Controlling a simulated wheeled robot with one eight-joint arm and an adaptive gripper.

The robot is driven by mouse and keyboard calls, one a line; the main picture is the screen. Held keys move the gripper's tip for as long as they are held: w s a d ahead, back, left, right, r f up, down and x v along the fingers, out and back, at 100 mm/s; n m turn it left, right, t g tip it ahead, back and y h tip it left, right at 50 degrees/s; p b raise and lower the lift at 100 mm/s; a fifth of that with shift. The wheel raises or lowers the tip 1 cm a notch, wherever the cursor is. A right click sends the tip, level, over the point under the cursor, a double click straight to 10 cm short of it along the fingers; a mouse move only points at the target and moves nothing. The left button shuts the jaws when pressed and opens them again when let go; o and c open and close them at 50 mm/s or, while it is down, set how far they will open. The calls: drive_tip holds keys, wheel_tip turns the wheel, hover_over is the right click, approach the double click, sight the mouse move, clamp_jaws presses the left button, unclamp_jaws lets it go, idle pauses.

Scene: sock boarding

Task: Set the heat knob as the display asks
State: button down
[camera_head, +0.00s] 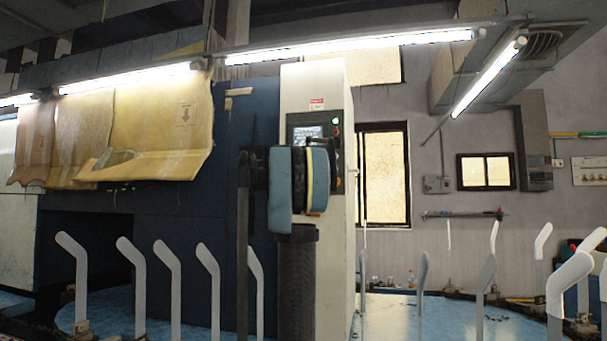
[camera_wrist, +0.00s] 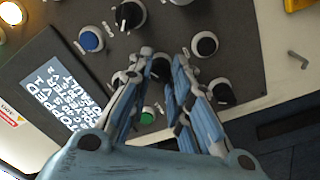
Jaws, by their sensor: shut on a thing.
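The control panel (camera_wrist: 255,75) fills much of the wrist view and carries several black knobs. My gripper (camera_wrist: 164,58) is shut on a black knob (camera_wrist: 160,70) near the panel's middle. The fingers cover its sides and pointer, and I cannot tell whether it is the heat knob. The display (camera_wrist: 62,84) is lit, tilted and partly cut off by my gripper; I make out "STOPPED" and "FAULT", the rest is unclear. In the head view the display (camera_head: 306,133) shows too small to read, and my gripper (camera_head: 300,185) hides the lower panel.
Other knobs (camera_wrist: 129,16), (camera_wrist: 205,45) and (camera_wrist: 222,92) stand close around the held one. A blue button (camera_wrist: 91,40), a green button (camera_wrist: 147,115) and a glowing amber lamp (camera_wrist: 12,12) are also near. White sock forms (camera_head: 170,285) stand on both sides below.

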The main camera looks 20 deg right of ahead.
drive_tip(key=shift+a+m, duration=0.1)
drive_tip(key=shift+m, duration=0.4)
drive_tip(key=c, duration=1.5)
unclamp_jaws()
drive_tip(key=shift+w+f, duration=0.1)
drive_tip(key=shift+w, duration=0.1)
drive_tip(key=shift+o, duration=0.2)
drive_tip(key=shift+s, duration=0.15)
drive_tip(key=v, duration=1.1)
drive_tip(key=shift+s+a, duration=0.25)
drive_tip(key=shift+a, duration=0.05)
